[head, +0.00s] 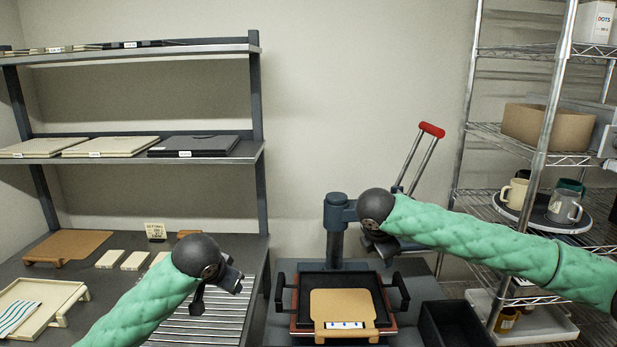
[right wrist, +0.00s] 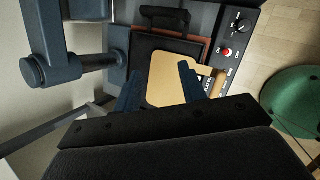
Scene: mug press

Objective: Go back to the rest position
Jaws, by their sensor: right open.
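The press (head: 335,230) stands in the middle with a dark post and a red handle (head: 432,130) raised behind it. A tan board (head: 343,303) with a white label lies on its black pad in a reddish tray. My right gripper (head: 386,250) is open and empty, above and behind the press tray. In the right wrist view its fingers (right wrist: 159,82) stand apart, with the tan board (right wrist: 168,80) seen beyond them. My left gripper (head: 218,290) is over the slatted rack at the table's right end. Its fingers look apart with nothing between them.
A wire shelf (head: 555,130) at right holds a round tray (head: 540,215) with several mugs and a cardboard box (head: 540,125). A dark bin (head: 455,325) sits right of the press. The left table holds boards and small blocks (head: 109,259), under shelves (head: 130,150) with flat panels.

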